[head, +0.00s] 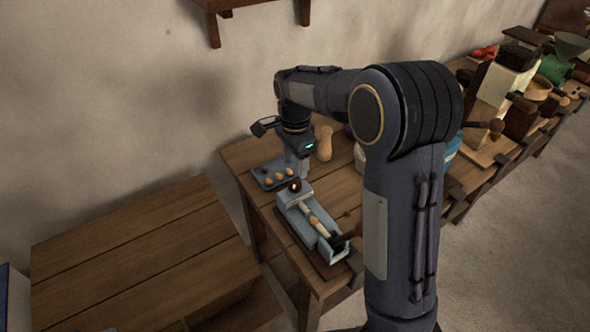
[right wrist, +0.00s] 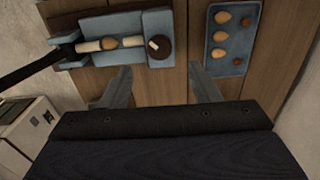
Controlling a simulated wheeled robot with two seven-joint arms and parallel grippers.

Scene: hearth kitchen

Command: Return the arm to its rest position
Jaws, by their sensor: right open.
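My right arm reaches over the wooden table, and my right gripper (head: 299,168) points down above it, beside the small blue tray. In the right wrist view its two fingers (right wrist: 165,86) are spread apart with only bare table boards between them, so it is open and empty. My left gripper is not in either view.
The blue tray (right wrist: 233,66) holds several egg-like pieces. A blue-grey holder (head: 324,252) with pale and brown pieces lies in front of it. A tan bottle-shaped object (head: 325,143) stands behind. Boxes and pots crowd the table's far right. A lower wooden bench top (head: 140,250) at left is bare.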

